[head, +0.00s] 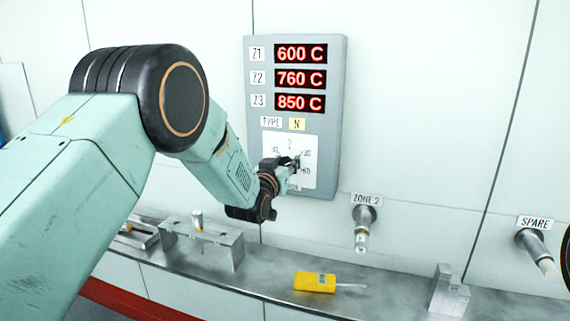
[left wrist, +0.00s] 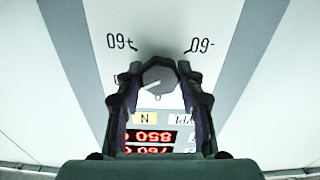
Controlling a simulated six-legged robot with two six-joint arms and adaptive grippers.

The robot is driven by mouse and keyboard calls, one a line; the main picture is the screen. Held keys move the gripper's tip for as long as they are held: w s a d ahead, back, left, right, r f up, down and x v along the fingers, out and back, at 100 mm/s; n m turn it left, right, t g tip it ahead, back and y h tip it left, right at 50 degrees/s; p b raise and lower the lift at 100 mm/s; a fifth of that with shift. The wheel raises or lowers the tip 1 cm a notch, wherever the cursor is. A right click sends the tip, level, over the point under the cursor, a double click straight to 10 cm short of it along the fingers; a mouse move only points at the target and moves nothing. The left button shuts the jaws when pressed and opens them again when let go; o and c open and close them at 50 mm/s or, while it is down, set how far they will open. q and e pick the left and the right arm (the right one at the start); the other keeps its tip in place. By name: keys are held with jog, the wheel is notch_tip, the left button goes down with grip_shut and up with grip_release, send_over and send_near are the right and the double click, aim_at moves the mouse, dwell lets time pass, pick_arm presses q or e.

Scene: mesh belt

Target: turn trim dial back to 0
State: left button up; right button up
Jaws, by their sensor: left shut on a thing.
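The trim dial (left wrist: 158,80) is a dark grey knob with a white pointer line, low on the grey panel (head: 335,125). The left wrist view shows it upside down, between marks reading +60 and -60. Its line slants to the lower left there, toward the plus side, off the 0 mark. My left gripper (head: 291,166) is at the panel's white scale plate (head: 308,172), its fingers (left wrist: 159,72) shut on either side of the dial. In the head view the gripper hides most of the dial; the 0 mark shows above it. My right gripper is not in view.
Red displays (head: 300,78) read 600, 760 and 850 C. A ZONE 2 fitting (head: 362,230) and a SPARE fitting (head: 535,250) stick out from the wall at right. A yellow tool (head: 315,282) and metal blocks (head: 205,245) are on the grey ledge (head: 270,285) below.

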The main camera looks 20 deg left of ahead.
pick_arm(q)
jog(key=c, duration=0.5)
jog(key=shift+n, duration=0.3)
jog(key=n+b, duration=0.2)
jog(key=n, duration=0.3)
jog(key=shift+a, duration=0.1)
jog(key=n+b, duration=0.1)
jog(key=n, duration=0.5)
jog(key=shift+a, duration=0.1)
dwell(0.4)
jog(key=o, duration=1.2)
jog(key=shift+f, duration=0.1)
